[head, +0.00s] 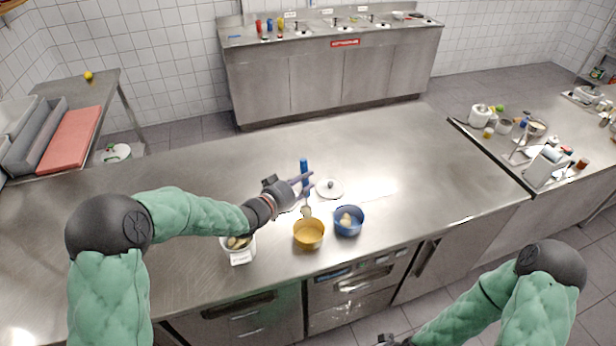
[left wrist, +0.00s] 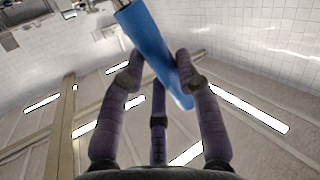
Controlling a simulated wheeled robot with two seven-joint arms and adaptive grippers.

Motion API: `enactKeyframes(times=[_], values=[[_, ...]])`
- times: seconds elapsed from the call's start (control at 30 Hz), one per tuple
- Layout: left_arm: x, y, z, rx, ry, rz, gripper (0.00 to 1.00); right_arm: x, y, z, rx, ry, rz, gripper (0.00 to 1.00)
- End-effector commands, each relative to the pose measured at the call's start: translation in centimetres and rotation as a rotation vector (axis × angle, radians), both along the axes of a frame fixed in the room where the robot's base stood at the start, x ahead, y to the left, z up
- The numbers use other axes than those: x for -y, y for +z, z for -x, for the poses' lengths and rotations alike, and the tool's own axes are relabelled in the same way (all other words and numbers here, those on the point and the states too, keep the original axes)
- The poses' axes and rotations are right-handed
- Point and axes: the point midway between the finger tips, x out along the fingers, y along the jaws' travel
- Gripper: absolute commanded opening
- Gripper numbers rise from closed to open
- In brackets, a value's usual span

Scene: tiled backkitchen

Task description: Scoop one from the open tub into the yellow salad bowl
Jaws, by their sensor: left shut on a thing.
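My left gripper (head: 300,187) is shut on the blue handle of a scoop (head: 304,172). The handle stands roughly upright; it also shows between the fingers in the left wrist view (left wrist: 155,50). The scoop's pale lower end hangs just behind the yellow salad bowl's far rim; whether it carries anything is too small to tell. The yellow salad bowl (head: 309,238) stands near the counter's front edge. The open tub (head: 240,256), white with a label, stands to its left, with brownish pieces inside, partly behind my left arm. My right gripper (head: 390,341) is barely in view at the bottom edge.
A blue bowl (head: 349,224) holding a pale piece stands close to the right of the yellow bowl. A round white lid (head: 329,190) lies behind them. The steel counter (head: 420,170) is clear to the right. A side counter at far right holds several items.

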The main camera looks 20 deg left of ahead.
Motion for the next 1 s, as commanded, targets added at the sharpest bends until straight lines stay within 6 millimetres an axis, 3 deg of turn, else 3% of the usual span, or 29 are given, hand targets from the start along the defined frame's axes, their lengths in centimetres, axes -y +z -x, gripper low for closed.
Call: enactKeyframes(times=[0.37, 1.0], values=[[-0.1, -1.5, 0.0, 0.002, 0.002, 0.008, 0.0, -0.1, -1.0, 0.1, -0.002, 0.002, -0.001, 0.4], [-0.1, -8.1, 0.0, 0.002, 0.003, 0.008, 0.0, -0.1, -5.7, 0.1, -0.002, 0.002, 0.0, 0.4]])
